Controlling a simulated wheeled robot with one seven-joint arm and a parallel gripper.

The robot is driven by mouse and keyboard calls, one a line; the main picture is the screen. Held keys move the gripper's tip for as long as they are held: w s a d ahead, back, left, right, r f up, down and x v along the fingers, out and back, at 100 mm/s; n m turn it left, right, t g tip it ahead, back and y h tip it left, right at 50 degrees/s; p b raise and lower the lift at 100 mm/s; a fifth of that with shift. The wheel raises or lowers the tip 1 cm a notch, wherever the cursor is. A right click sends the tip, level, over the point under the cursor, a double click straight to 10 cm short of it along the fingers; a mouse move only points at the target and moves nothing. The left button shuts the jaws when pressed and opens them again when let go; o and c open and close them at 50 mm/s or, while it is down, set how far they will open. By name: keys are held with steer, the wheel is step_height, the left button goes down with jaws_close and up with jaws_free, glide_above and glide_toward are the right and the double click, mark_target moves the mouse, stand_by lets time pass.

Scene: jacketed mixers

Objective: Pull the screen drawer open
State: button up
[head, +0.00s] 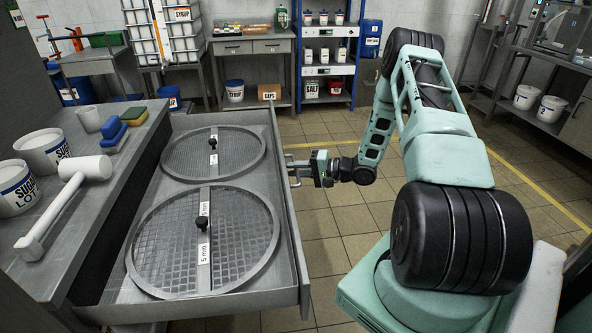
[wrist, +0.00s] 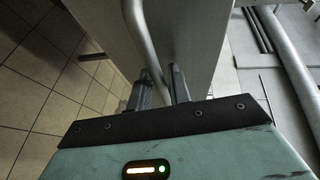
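The screen drawer (head: 290,230) stands far out from the grey counter on the left in the head view. Two round mesh screens with black knobs lie flat in it: a far one (head: 185,157) and a near one (head: 165,238) whose strip reads 5 mm. The bar handle (head: 291,165) is on the drawer's right-hand front; in the wrist view the bar (wrist: 141,34) runs down between my fingers. My gripper (head: 305,165) is at the handle, its fingers (wrist: 163,88) close on both sides of the bar, seemingly shut on it. The exact contact is partly hidden.
The counter (head: 98,240) carries a white mallet (head: 65,195), sugar tubs (head: 42,150), a cup and sponges. A bench (head: 252,47) and a blue-framed shelf (head: 325,70) stand at the back. Tiled floor (head: 345,215) is clear between the drawer and my base.

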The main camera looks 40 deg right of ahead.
steer(key=b+v, duration=0.1)
steer(key=v, duration=1.6)
steer(key=shift+d+r, duration=0.1)
